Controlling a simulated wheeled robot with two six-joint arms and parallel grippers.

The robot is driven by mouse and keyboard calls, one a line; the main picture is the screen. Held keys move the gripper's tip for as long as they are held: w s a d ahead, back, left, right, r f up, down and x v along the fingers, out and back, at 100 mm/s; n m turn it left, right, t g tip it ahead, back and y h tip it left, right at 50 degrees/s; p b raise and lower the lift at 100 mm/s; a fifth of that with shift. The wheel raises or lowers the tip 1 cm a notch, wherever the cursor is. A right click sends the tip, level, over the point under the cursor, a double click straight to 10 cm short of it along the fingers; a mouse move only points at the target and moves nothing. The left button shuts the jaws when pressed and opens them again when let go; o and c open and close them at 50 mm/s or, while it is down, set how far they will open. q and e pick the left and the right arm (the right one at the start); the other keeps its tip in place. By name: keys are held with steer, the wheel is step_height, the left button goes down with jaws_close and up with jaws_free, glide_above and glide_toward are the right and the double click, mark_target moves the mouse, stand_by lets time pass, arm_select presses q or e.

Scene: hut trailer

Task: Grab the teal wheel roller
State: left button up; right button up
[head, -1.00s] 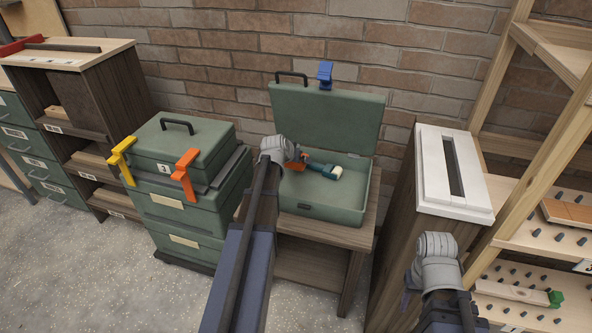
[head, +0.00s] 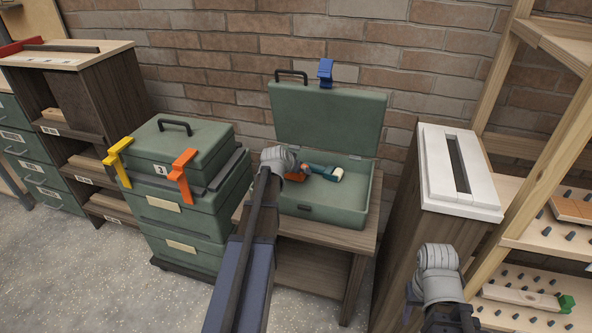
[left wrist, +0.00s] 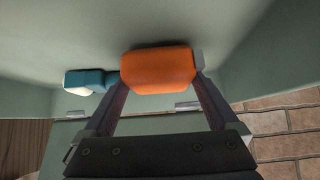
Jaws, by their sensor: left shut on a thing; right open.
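The teal wheel roller (head: 321,169) lies in the open green case, with a teal body, a cream end and an orange part beside my left wrist. In the left wrist view, the teal piece (left wrist: 85,78) is left of the orange handle (left wrist: 158,70) and seems joined to it. My left gripper (left wrist: 160,78) is shut with a finger on each side of the orange handle, close to the case's surface. My right gripper (head: 410,300) is open, partly hidden, low beside the tall dark cabinet.
The open case (head: 322,212) stands on a small wooden table (head: 350,238), its lid upright near the brick wall. Stacked green boxes (head: 190,215) with yellow and orange clamps stand left. A white slotted top (head: 455,190) and a wooden pegboard rack (head: 535,232) stand right.

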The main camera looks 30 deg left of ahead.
arm_select(q)
steer(key=shift+s+d+f, duration=0.15)
steer(key=shift+f, duration=0.05)
steer(key=o, duration=1.3)
steer(key=shift+o, duration=0.5)
steer(key=shift+s+d, duration=0.1)
steer(key=shift+r+p, duration=0.4)
steer(key=shift+p, duration=0.2)
steer(key=a+p+v, duration=0.1)
steer(key=p+v, duration=0.7)
steer(key=v, duration=0.3)
steer(key=shift+s+d+r, duration=0.2)
steer(key=shift+d+r, duration=0.15)
steer(key=shift+r, duration=0.05)
steer(key=shift+p, duration=0.3)
